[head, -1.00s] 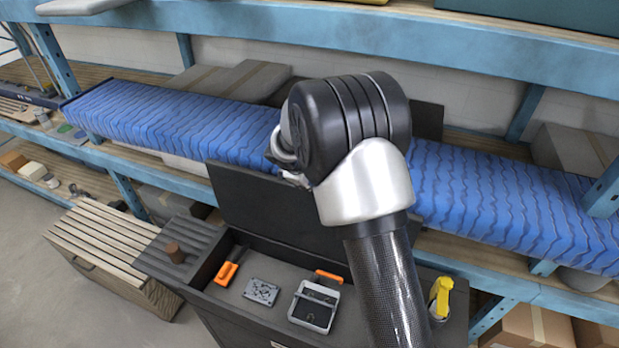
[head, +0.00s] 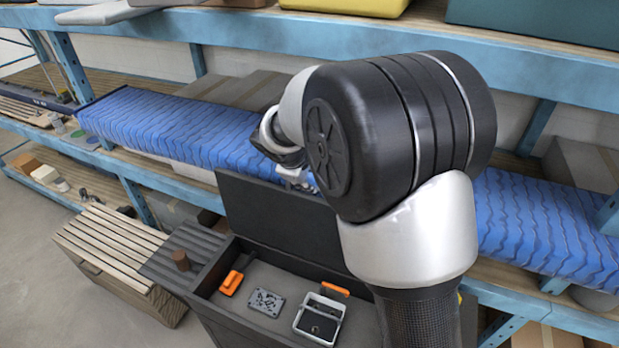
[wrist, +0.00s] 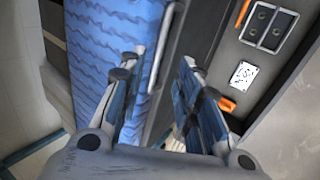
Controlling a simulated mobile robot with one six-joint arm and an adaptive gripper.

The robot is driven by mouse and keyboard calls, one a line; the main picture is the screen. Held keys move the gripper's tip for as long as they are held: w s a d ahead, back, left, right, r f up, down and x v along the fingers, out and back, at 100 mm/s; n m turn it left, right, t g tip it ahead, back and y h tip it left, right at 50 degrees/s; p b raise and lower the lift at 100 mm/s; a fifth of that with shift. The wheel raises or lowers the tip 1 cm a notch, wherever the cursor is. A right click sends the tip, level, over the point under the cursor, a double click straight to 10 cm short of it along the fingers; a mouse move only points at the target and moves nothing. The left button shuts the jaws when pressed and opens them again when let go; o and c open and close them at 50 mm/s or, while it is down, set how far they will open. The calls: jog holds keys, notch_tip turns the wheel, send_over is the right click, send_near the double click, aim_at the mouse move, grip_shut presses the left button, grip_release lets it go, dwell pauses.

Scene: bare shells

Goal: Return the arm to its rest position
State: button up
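My arm rises in the middle right of the head view, with a large black joint and a silver collar. In the head view my gripper is mostly hidden behind that joint. In the wrist view my gripper (wrist: 155,85) shows two fingers set apart, with nothing between them. It is open and empty, above the edge between the blue patterned surface (wrist: 105,50) and the dark box. The blue surface also shows in the head view (head: 165,125) as a long slab on the shelf.
A dark open-lidded box (head: 235,315) holds an orange-handled item (head: 231,283), a speckled grey plate (head: 266,302) and a grey tray (head: 319,317). A slatted wooden crate (head: 115,250) stands left. Blue shelf beams (head: 300,35) cross behind my arm. Floor at lower left is clear.

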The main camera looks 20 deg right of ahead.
jog(key=s+d+f+m+y+b, duration=0.1)
jog(key=s+f+m+b, duration=0.2)
jog(key=s+b, duration=0.55)
jog(key=s+d+f+m+b, duration=0.1)
jog(key=s+f+m+b, duration=0.15)
jog(key=s+b, duration=0.6)
jog(key=s+a+f+m+y+b, duration=0.1)
jog(key=s+a+f+m+b, duration=0.1)
jog(key=s+f+b, duration=0.3)
jog(key=s+a+f+m+y+b, duration=0.2)
jog(key=s+f+b, duration=0.3)
jog(key=s, duration=0.8)
notch_tip(320, 180, down, 3)
jog(key=shift+s+r+m+g, duration=0.1)
jog(key=shift+s+m+g, duration=0.3)
jog(key=shift+m, duration=0.05)
jog(key=shift+d, duration=0.1)
